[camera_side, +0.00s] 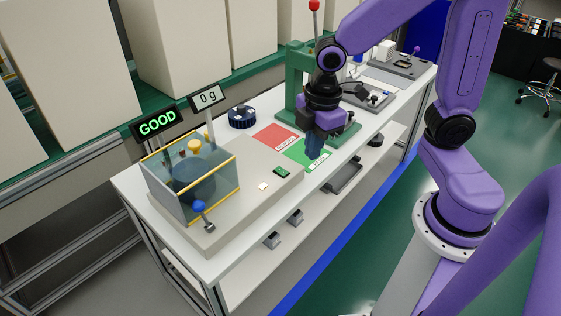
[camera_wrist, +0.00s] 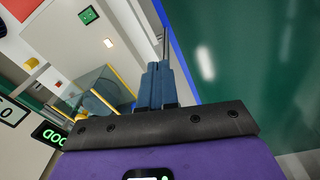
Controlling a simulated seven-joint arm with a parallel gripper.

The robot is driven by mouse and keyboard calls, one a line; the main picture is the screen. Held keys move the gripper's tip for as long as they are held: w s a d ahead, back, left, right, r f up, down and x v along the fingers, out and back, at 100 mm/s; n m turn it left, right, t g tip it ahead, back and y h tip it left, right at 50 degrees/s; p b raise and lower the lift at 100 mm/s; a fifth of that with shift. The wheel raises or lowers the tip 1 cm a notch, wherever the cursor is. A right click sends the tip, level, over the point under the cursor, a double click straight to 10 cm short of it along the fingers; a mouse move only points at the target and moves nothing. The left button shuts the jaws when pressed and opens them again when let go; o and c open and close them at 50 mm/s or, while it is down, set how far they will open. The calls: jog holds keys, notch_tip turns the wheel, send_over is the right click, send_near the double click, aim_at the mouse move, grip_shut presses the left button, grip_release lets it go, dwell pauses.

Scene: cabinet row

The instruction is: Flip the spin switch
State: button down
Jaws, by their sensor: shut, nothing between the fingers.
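A grey machine base (camera_side: 240,212) on the white bench carries a clear, yellow-edged box (camera_side: 220,185) with a dark round part inside. A small green switch-like piece (camera_side: 282,171) and a small white square (camera_side: 263,186) sit on the base's top; they also show in the wrist view as a green piece (camera_wrist: 88,14) and a lit square (camera_wrist: 109,43). A blue-knobbed lever (camera_side: 199,207) stands at the box's front. I cannot read which is the spin switch. My gripper (camera_side: 315,150) points down, shut and empty, right of the base; its blue fingers (camera_wrist: 156,80) are together.
Displays read GOOD (camera_side: 157,123) and 0 g (camera_side: 208,96). Red (camera_side: 275,137) and green (camera_side: 309,154) mats lie on the bench beside the base. A green press frame (camera_side: 293,80) stands behind my gripper. A blue round container (camera_side: 242,117) sits at the back.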

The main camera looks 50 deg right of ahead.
jog(key=w+d+f+n, duration=0.1)
jog(key=w+d+f, duration=0.25)
jog(key=w, duration=0.55)
jog(key=n, duration=0.2)
send_over(280, 169)
jog(key=s, duration=0.2)
notch_tip(280, 169, down, 3)
jog(key=shift+w+d+f+t, duration=0.1)
jog(key=shift+w+t, duration=0.05)
jog(key=shift+t, duration=0.25)
jog(key=f, duration=0.4)
jog(key=w+f, duration=0.1)
jog(key=f, duration=0.9)
jog(key=shift+w, duration=0.35)
jog(key=shift+f, duration=0.15)
jog(key=shift+s, duration=0.1)
